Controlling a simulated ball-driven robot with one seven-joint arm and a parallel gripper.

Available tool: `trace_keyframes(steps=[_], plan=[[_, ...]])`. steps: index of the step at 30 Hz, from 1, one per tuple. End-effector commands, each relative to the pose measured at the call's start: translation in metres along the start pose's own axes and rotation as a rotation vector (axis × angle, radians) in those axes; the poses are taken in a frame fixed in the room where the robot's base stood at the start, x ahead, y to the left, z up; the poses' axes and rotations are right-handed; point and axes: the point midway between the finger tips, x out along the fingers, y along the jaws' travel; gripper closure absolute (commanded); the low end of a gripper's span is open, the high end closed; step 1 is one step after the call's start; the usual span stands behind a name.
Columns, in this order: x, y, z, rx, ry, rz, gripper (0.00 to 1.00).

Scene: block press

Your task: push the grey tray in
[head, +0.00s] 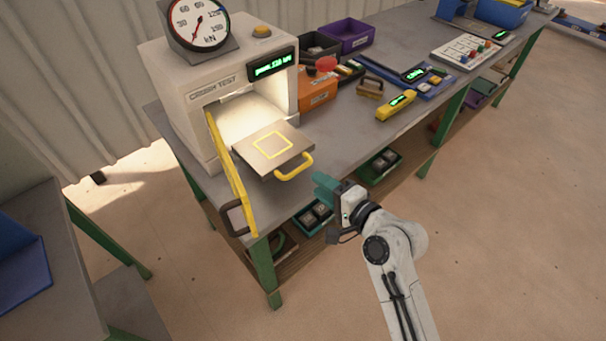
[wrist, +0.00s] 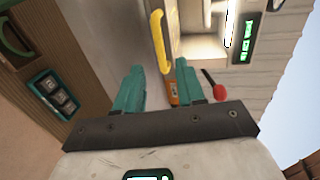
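The grey tray (head: 258,158), marked with a yellow square, sticks out of the lit opening of the white press (head: 185,105) in the head view. No block shows on it. Its yellow handle (head: 295,167) is at the front edge; the yellow bar in the wrist view (wrist: 160,42) looks like this handle. My gripper (head: 322,185) is in front of and slightly right of the handle, apart from it. In the wrist view its teal fingers (wrist: 159,66) are spread, with nothing held between them.
A yellow-edged door (head: 232,175) stands open left of the tray. Teal boxes (head: 314,218) sit on the shelf below. Floor is free at right.

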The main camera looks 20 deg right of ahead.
Motion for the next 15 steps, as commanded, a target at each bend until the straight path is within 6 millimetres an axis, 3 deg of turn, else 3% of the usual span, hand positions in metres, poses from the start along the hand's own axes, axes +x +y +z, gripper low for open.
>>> trace_keyframes(steps=[6,15], plan=[[0.042,-0.002,0.001,-0.002,-0.003,0.002,0.61],[0.074,0.000,0.001,-0.002,-0.002,0.002,0.61]])
